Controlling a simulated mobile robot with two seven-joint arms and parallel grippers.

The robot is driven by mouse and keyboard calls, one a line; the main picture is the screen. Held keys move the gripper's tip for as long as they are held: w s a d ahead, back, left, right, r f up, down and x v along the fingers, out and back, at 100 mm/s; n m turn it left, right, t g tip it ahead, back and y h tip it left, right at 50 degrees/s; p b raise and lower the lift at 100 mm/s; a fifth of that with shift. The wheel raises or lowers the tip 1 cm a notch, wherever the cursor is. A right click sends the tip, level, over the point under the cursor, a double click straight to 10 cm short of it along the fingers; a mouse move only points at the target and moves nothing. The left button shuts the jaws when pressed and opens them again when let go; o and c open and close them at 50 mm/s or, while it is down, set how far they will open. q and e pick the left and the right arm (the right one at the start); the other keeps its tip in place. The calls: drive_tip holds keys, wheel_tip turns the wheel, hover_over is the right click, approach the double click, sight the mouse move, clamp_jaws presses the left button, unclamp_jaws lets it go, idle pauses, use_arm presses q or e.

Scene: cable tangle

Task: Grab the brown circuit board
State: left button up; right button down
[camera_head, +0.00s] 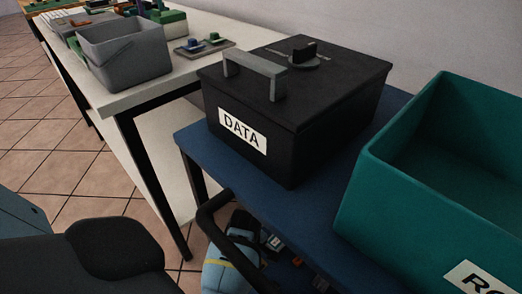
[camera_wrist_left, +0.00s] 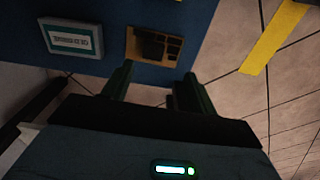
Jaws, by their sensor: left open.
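The brown circuit board (camera_wrist_left: 153,46) lies flat on a dark blue surface in the left wrist view, with darker blocks on its face. It is close to the surface's edge. My left gripper (camera_wrist_left: 153,88) is open and empty, its two fingers pointing toward the board from the edge side. The board shows between and beyond the fingertips, and I see no contact. In the head view I cannot make out the board or the left fingertips. My right gripper is not in view.
A white and teal box (camera_wrist_left: 71,37) lies left of the board. In the head view, a black DATA box (camera_head: 340,85) and a teal bin (camera_head: 375,190) stand on the blue tabletop (camera_head: 215,150), above small items on a lower level. A grey bin (camera_head: 135,60) stands on a white table.

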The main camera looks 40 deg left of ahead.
use_arm(q)
drive_tip(key=shift+w+d, duration=0.15)
drive_tip(key=shift+w, duration=0.1)
drive_tip(key=shift+s+f+b, duration=0.1)
drive_tip(key=shift+f+b, duration=0.2)
drive_tip(key=shift+f, duration=0.15)
drive_tip(key=shift+f+b, duration=0.45)
drive_tip(key=shift+f, duration=0.45)
drive_tip(key=shift+w+a+f+b, duration=0.1)
drive_tip(key=shift+f+b, duration=0.4)
drive_tip(key=shift+f, duration=0.25)
drive_tip(key=shift+w+a+f+b, duration=0.1)
drive_tip(key=shift+w+f+b, duration=0.05)
drive_tip(key=shift+f+b, duration=0.5)
drive_tip(key=shift+w+a+f+b, duration=0.1)
drive_tip(key=shift+f+b, duration=0.3)
drive_tip(key=shift+f, duration=0.85)
drive_tip(key=shift+w+r, duration=0.1)
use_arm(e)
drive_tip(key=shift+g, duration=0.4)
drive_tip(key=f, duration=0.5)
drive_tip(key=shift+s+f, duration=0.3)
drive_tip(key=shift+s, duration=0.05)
use_arm(q)
drive_tip(key=c, duration=1.1)
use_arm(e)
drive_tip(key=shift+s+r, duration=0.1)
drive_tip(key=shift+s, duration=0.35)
